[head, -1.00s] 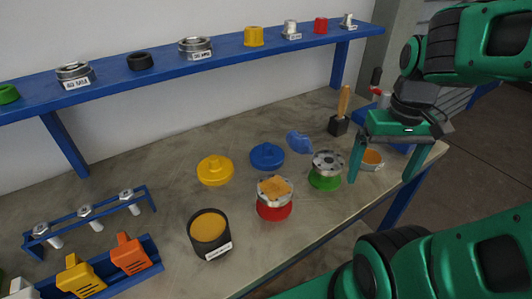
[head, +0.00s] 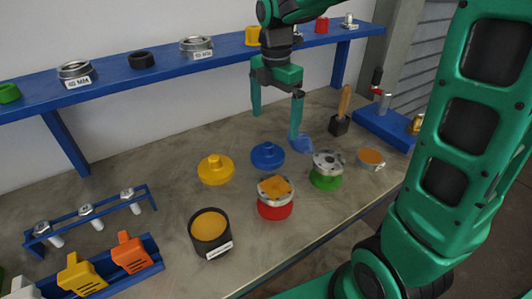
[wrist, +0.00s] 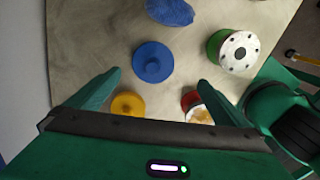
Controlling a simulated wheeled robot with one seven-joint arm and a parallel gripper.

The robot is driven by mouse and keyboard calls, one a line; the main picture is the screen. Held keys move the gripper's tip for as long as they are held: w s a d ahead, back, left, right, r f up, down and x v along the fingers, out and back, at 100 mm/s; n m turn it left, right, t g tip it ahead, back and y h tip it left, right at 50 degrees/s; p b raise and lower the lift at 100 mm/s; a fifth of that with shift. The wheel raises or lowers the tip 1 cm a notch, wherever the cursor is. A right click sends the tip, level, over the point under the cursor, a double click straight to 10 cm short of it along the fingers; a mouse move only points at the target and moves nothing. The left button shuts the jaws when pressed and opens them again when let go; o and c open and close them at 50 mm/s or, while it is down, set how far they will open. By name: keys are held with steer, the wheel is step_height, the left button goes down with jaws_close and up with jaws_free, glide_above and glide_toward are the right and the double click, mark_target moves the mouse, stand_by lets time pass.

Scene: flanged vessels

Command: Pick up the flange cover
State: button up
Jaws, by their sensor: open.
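A blue flange cover (head: 267,155) with a round knob lies on the table in the head view; it also shows in the wrist view (wrist: 153,62). A yellow flange cover (head: 215,169) of the same shape lies to its left, and shows in the wrist view (wrist: 128,105). My gripper (head: 276,126) is open and empty above the table. In the wrist view the blue cover appears ahead of the fingers and between their lines. Green (head: 327,170) and red (head: 276,197) flanged vessels stand to the right and front; the red one has an orange-yellow patch on top.
A blue cloth-like piece (head: 301,143), a dark pot (head: 210,232), a small orange-filled dish (head: 371,159) and a wooden-handled brush (head: 341,112) stand around. A blue shelf (head: 225,53) runs behind. A bolt rack (head: 90,215) is at left.

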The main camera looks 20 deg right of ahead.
mark_target(268, 144)
steer(key=shift+w+a+n, duration=0.25)
steer(key=shift+a+n, duration=0.15)
steer(key=shift+a+f, duration=0.1)
steer(key=shift+f, duration=0.2)
steer(key=f, duration=1)
steer(key=shift+w+a+f, duration=0.1)
steer(key=shift+w+f, duration=0.05)
steer(key=shift+w, duration=0.2)
steer(key=c, duration=1)
